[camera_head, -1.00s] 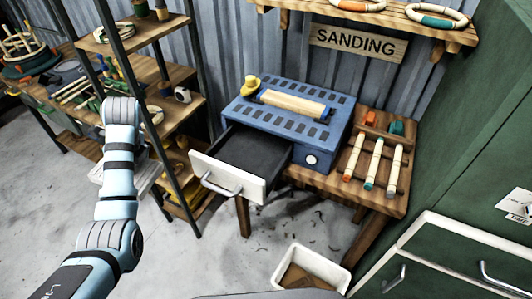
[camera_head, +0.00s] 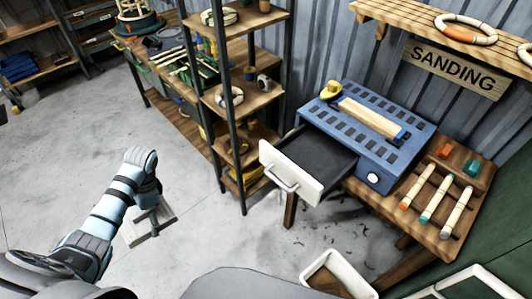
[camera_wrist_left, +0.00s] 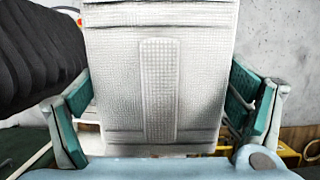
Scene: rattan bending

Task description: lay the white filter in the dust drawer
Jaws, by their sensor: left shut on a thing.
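The white filter is a pale textured panel with a raised middle strip; it fills the middle of the left wrist view (camera_wrist_left: 205,65). In the head view it shows small and greyish, below my left wrist (camera_head: 160,222). My left gripper (camera_head: 150,208) is shut on the filter, with a green-padded finger at each side in the wrist view (camera_wrist_left: 160,95). It holds the filter above the floor, left of and apart from the drawer. The dust drawer (camera_head: 296,172), with white front and dark inside, is pulled out of the blue sanding machine (camera_head: 400,155). My right gripper is out of view.
A metal-framed shelf (camera_head: 238,105) stands between my left arm and the machine. A white bin (camera_head: 338,275) is on the floor below the drawer. Wooden rods (camera_head: 433,205) lie on the table right of the machine. The floor around the filter is clear.

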